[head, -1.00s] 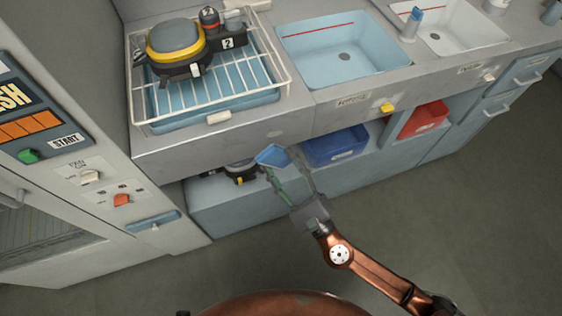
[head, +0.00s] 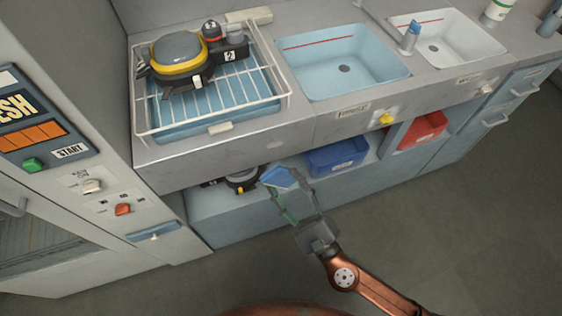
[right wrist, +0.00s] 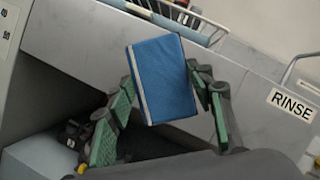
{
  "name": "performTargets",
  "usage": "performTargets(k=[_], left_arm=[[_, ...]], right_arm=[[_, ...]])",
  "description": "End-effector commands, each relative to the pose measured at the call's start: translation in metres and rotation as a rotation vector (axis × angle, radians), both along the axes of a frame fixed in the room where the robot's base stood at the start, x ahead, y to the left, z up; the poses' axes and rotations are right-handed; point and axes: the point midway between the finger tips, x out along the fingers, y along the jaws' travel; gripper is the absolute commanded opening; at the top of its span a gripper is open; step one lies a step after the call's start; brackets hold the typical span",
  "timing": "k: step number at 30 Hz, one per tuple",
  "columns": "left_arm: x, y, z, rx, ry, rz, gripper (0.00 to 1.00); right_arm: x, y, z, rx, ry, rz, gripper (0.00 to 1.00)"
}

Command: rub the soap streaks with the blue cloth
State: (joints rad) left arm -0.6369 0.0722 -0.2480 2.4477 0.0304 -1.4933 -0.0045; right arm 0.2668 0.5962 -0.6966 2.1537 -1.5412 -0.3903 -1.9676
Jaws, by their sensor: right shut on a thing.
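The blue cloth (head: 279,177) is a folded pad with a pale edge. My right gripper (head: 287,188) is shut on it and holds it in front of the counter, just below the front edge in the head view. In the right wrist view the cloth (right wrist: 163,80) stands upright between the green-padded fingers, with the grey counter front behind it. I cannot tell whether it touches the counter. I cannot clearly make out the soap streaks in any view. My left gripper is not in view.
A white wire rack (head: 262,98) on the counter carries a black and yellow mask (head: 178,57). A blue basin (head: 335,75) and a white basin (head: 470,42) lie right of it. Blue (head: 336,156) and red (head: 422,132) bins stand below. A control-panel cabinet (head: 85,185) bounds the left.

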Motion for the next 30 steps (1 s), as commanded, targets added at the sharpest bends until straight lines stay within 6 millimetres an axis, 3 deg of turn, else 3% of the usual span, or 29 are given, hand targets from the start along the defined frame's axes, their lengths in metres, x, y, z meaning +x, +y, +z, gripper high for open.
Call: performTargets(k=[8, 21, 30], left_arm=[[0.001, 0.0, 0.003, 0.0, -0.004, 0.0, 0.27], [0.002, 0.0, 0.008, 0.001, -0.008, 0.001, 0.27], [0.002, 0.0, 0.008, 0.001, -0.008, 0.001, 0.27]], right_arm=[[0.013, 0.005, 0.002, 0.002, -0.004, -0.001, 0.26], [0.055, 0.019, 0.003, 0.002, -0.005, -0.001, 0.26], [0.064, 0.023, 0.002, 0.002, -0.005, 0.0, 0.26]])
